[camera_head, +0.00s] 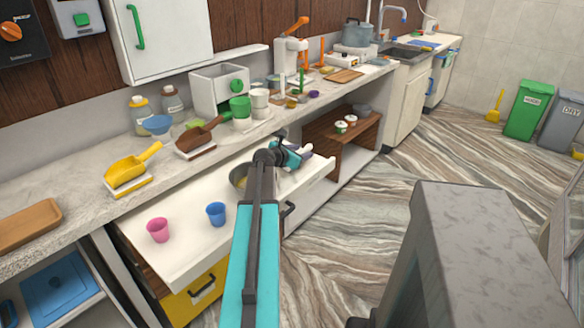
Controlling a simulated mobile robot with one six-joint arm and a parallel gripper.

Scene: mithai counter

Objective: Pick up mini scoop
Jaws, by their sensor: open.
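My gripper (291,156) is at the end of my teal and dark arm, over the far part of an open white drawer (187,253). It is small and partly hidden by my own arm, with white and purple shapes close beside it. Its jaws are open. I cannot make out a mini scoop for certain. My gripper is apart from both scoops.
In the drawer stand a pink cup (158,230), a blue cup (216,213) and a metal bowl (238,176), partly behind my arm. The counter (70,202) holds jars, cups and a wooden board (28,224). Striped floor (400,165) is free beyond the drawer.

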